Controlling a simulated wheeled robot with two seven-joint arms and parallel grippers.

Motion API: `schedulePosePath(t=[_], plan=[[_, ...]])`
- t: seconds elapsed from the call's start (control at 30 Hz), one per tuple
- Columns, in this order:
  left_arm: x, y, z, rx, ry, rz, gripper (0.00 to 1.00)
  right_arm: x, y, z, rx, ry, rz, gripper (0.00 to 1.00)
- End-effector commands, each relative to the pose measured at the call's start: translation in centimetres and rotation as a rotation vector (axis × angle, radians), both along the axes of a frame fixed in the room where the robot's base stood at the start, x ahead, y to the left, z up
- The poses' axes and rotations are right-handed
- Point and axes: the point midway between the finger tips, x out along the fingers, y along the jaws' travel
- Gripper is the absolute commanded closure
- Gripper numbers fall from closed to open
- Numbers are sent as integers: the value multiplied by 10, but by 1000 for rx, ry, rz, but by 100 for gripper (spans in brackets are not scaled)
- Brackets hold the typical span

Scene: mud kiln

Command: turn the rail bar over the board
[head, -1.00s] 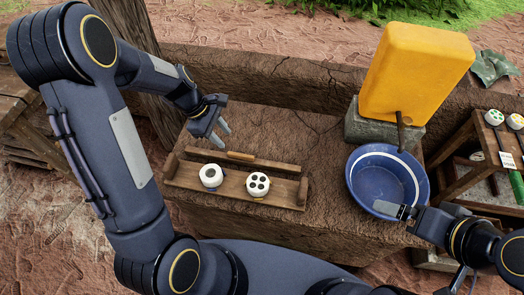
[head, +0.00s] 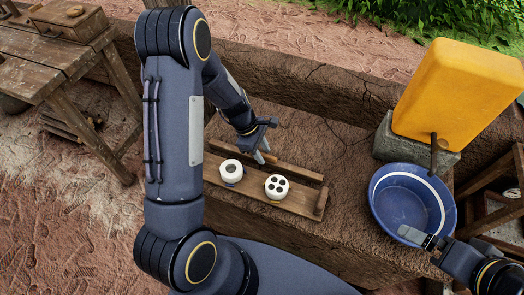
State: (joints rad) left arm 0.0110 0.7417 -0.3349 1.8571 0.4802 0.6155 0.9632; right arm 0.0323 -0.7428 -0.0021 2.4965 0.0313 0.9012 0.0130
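The wooden board (head: 300,207) lies on the mud ledge with two white round pieces on it. The left piece (head: 231,172) has one dark-rimmed top, and the right piece (head: 277,186) has several dark holes. The rail bar (head: 297,170) runs along the board's back edge. My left gripper (head: 263,155) points down at the bar's middle, fingers slightly apart, covering the lighter wooden grip there. I cannot tell whether it touches the bar. My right gripper (head: 415,237) is at the near rim of a blue basin (head: 400,205); its grip is unclear.
A yellow jerrycan (head: 455,90) with a spout stands on a grey block (head: 400,148) behind the basin. A wooden table (head: 55,60) stands at the left with a box on it. Bare mud ledge (head: 310,130) lies behind the board.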

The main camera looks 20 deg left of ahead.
Motion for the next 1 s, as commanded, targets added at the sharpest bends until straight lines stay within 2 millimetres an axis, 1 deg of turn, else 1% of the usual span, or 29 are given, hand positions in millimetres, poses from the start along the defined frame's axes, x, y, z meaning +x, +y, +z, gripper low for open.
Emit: schedulePosePath(t=[0.1, 0.3, 0.37, 0.73, 0.87, 1.0], plan=[[0, 0, 0, 0, 0, 0, 67, 0, 0, 0, 0, 0, 0, 0], [0, 0, 0, 0, 0, -1, 93, 0, 0, 0, 0, 0, 0, 0], [0, 0, 0, 0, 0, 0, 100, 0, 0, 0, 0, 0, 0, 0], [0, 0, 1, 0, 0, -36, 100, 0, 0, 2, 0, 0, 0, 0], [1, 0, 1, 0, 1, -95, 100, 0, 0, 4, 0, 0, 0, 0], [2, 0, 1, 0, 0, -195, 100, 0, 0, 7, 0, 0, 0, 0]])
